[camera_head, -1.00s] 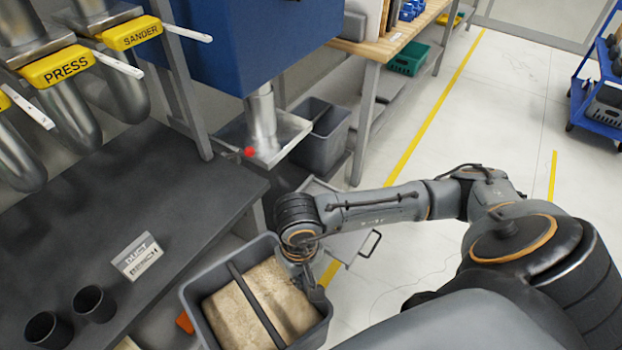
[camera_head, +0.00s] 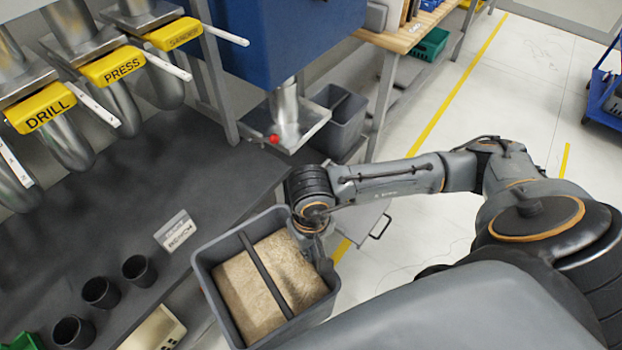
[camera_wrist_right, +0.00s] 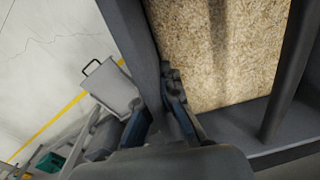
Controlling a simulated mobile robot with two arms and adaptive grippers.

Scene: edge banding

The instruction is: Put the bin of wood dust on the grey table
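The bin (camera_head: 242,231) is a grey open tub with a bar across its top, filled with tan wood dust (camera_head: 248,292). My right gripper (camera_head: 318,248) is shut on its right rim. In the right wrist view the gripper's fingers (camera_wrist_right: 168,98) pinch the bin wall (camera_wrist_right: 130,30), and dust shows inside. The bin looks upright, held beside the front edge of the dark grey table (camera_head: 110,215). Its near end is partly hidden by my body. The left gripper is not in view.
A small sign (camera_head: 176,231) and several dark cups (camera_head: 139,270) stand near the table's front edge. The tabletop behind them is bare. Pipes with yellow labels (camera_head: 110,66) hang over its back. A cream box (camera_head: 155,328) sits below the edge.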

